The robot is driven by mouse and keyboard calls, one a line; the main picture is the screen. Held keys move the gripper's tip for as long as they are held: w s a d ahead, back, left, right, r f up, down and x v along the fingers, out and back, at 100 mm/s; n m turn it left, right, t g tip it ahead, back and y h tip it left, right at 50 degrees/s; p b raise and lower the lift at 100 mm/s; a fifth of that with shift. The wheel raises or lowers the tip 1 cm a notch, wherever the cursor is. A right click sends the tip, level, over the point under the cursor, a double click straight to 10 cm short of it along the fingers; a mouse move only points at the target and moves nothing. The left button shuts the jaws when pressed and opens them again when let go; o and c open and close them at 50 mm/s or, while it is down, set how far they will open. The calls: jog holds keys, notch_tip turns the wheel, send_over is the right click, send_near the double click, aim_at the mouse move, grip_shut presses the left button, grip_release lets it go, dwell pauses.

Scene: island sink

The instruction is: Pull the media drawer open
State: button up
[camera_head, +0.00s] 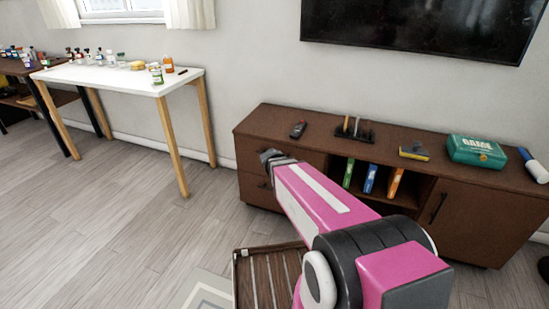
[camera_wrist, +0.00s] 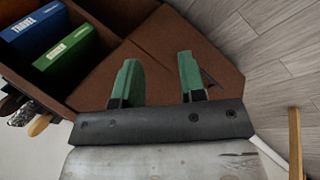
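The brown media cabinet (camera_head: 480,222) stands against the wall, with drawer fronts (camera_head: 252,188) stacked at its left end. My gripper (camera_head: 270,157) is in front of the upper left part and hides much of it. In the wrist view my gripper (camera_wrist: 160,78) shows two green fingers spread apart with nothing between them. Beyond them is a plain brown cabinet front (camera_wrist: 155,50). A thin dark piece, possibly a handle (camera_wrist: 208,78), shows just beside the right finger. I cannot tell whether the fingers touch the front. No drawer appears pulled out.
Floor is clear to the left, towards a white table (camera_head: 115,76).

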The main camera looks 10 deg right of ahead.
aim_at(286, 147)
jog(key=w+a+r+n+t+h, duration=0.1)
jog(key=w+a+n+t+h, duration=0.75)
jog(key=w, duration=0.85)
jog(key=w+d, duration=0.2)
jog(key=w+d+f+m, duration=0.1)
jog(key=w, duration=0.1)
jog(key=w+d+m+y, duration=0.1)
jog(key=w+d, duration=0.1)
jog(key=shift+d+f, duration=0.2)
jog(key=shift+d, duration=0.15)
jog(key=shift+s, duration=0.1)
grip_shut()
